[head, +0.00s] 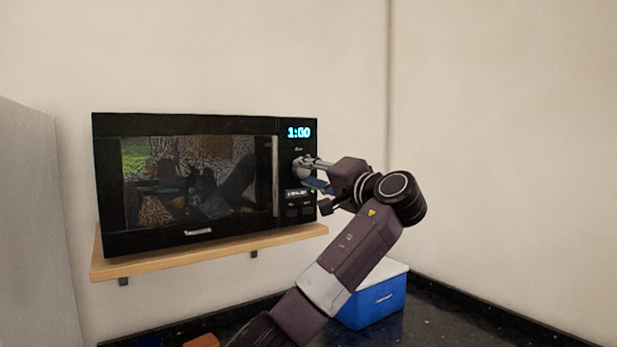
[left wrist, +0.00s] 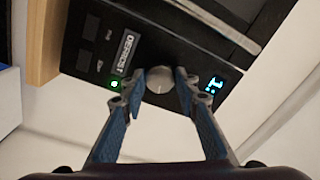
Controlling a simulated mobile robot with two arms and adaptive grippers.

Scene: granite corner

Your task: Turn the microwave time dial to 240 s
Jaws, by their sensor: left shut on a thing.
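The black microwave (head: 190,125) sits on a wooden shelf, its door shut. Its lit display (head: 299,132) seems to read about 1:00; the last digits are blurred, and the left wrist view shows only part of it. The round silver time dial (left wrist: 159,79) is below the display, partly hidden by my fingers in the head view. My left gripper (left wrist: 159,97) reaches the panel from the right, with one blue-padded finger on each side of the dial, shut on it. A pale mark shows on the dial's face. My right gripper is not in view.
The wooden shelf (head: 210,250) juts from the wall under the microwave. A blue box with a white lid (head: 376,302) stands on the dark granite counter (head: 450,318) below. An orange object (head: 202,341) shows at the bottom edge. The wall right of my arm is bare.

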